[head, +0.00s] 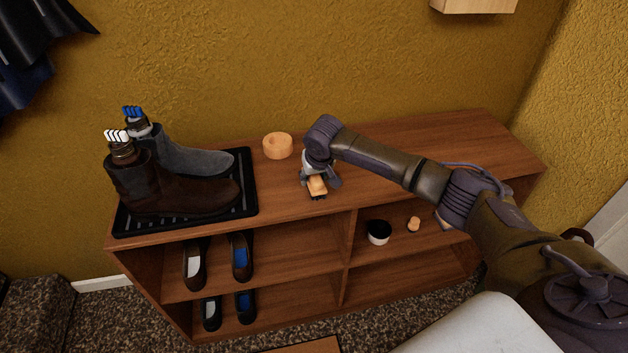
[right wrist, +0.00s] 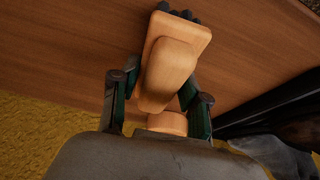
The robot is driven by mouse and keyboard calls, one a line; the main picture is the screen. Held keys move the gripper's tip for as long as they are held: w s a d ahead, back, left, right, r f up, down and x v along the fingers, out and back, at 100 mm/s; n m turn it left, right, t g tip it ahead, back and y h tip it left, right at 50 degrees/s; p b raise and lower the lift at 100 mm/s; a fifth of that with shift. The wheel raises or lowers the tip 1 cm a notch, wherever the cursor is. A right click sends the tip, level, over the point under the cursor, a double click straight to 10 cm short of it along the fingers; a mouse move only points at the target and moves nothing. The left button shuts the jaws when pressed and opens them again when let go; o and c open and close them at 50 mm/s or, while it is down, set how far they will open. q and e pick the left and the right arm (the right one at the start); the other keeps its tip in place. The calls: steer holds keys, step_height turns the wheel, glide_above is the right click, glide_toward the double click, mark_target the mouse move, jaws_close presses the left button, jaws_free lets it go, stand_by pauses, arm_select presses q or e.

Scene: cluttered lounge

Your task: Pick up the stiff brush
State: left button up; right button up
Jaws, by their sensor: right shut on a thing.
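The stiff brush (head: 317,186) is a light wooden block with dark bristles along its edge. It is at the front part of the shelf top, in my right gripper (head: 319,180). In the right wrist view the brush (right wrist: 177,55) lies between the two fingers of the gripper (right wrist: 160,92), and dark bristle tufts show at its far end. The right gripper is shut on the brush. I cannot tell whether the brush still touches the shelf top. My left gripper is not in view.
The wooden shelf unit (head: 440,140) has a black boot tray (head: 247,190) with two boots at left. A round wooden piece (head: 277,147) stands left of the gripper. Shoes, a dark-and-white cup (head: 378,232) and a small wooden item (head: 413,224) are in the compartments below.

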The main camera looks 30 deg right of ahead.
steer(key=shift+c, duration=1.3)
steer(key=shift+r, duration=0.5)
steer(key=r, duration=0.3)
steer(key=shift+s+r, duration=0.25)
steer(key=s+a+r, duration=0.1)
steer(key=s+r, duration=0.5)
steer(key=s, duration=0.5)
steer(key=shift+r, duration=0.3)
steer(key=shift+a, duration=0.1)
